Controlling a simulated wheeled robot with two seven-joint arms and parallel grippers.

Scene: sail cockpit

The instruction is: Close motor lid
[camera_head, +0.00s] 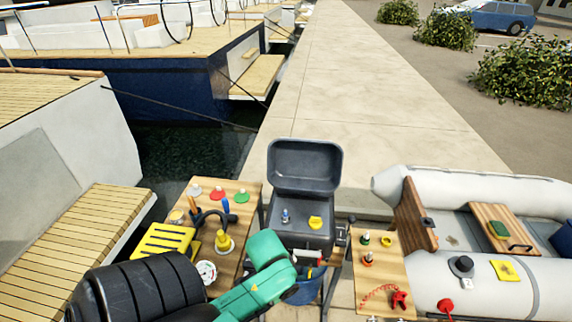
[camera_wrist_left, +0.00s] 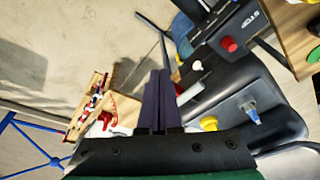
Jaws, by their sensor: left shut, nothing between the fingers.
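The motor lid (camera_head: 306,166) is a dark grey cover standing open, tilted up at the back of the motor housing (camera_head: 301,236). Inside the housing are a yellow cap (camera_head: 315,222) and a blue-and-silver plug (camera_head: 285,215). In the left wrist view, the open housing (camera_wrist_left: 270,85) fills the right side, with the yellow cap (camera_wrist_left: 209,123) and plug (camera_wrist_left: 250,110) visible. My left gripper (camera_wrist_left: 158,75) has its dark fingers together and empty, beside the housing. In the head view my green left forearm reaches to the housing's near side; its fingers are hard to make out there. My right gripper is out of view.
A wooden board (camera_head: 247,189) with colored caps and a yellow tray (camera_head: 165,240) stands left. Another board (camera_head: 392,263) with small parts stands right. A blue bucket (camera_head: 305,291) hangs below the housing. A grey inflatable boat (camera_head: 450,183) lies right.

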